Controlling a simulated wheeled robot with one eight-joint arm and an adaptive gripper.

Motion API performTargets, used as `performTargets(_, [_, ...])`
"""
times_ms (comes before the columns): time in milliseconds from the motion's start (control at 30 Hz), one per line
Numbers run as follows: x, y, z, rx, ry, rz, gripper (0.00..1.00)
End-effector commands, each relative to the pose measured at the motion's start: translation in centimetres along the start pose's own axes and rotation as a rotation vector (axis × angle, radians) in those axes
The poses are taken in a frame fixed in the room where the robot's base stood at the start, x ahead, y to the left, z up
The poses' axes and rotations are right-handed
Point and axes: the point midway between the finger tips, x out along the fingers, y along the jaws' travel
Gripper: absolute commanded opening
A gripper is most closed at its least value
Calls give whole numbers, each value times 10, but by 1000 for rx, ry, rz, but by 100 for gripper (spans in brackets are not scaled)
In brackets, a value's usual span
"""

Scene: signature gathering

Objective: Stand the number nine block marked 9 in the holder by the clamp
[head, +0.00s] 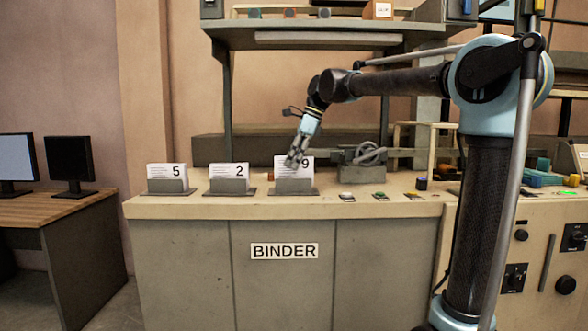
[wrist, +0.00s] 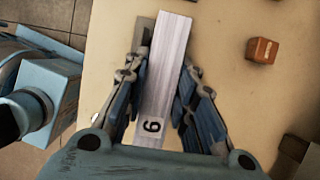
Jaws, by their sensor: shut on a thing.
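The number nine block (head: 281,166) is a white, page-like block with lined print and a 9 at its upper right. It stands upright at the rightmost grey holder (head: 293,187), beside the clamp (head: 362,163). Its top sits higher than those of the blocks to its left; I cannot tell whether its bottom edge is seated. My gripper (head: 295,158) comes down on it from above. In the wrist view the block (wrist: 165,75) lies between both fingers, its 9 label towards the palm. A dark strip of the holder (wrist: 143,32) shows beside it.
Block 5 (head: 166,171) and block 2 (head: 229,171) stand in holders to the left on the BINDER counter (head: 210,205). A small brown cube (wrist: 263,50) lies near the gripper. Buttons (head: 379,195) line the counter to the right. A shelf (head: 320,40) hangs above.

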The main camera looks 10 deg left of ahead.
Motion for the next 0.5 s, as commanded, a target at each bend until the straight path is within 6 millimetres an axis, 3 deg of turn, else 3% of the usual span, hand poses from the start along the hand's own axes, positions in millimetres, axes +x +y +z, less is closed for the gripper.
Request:
performTargets(167, [19,0,-9,1,0,0,0])
performTargets(500, [22,0,-10,1,0,-1,0])
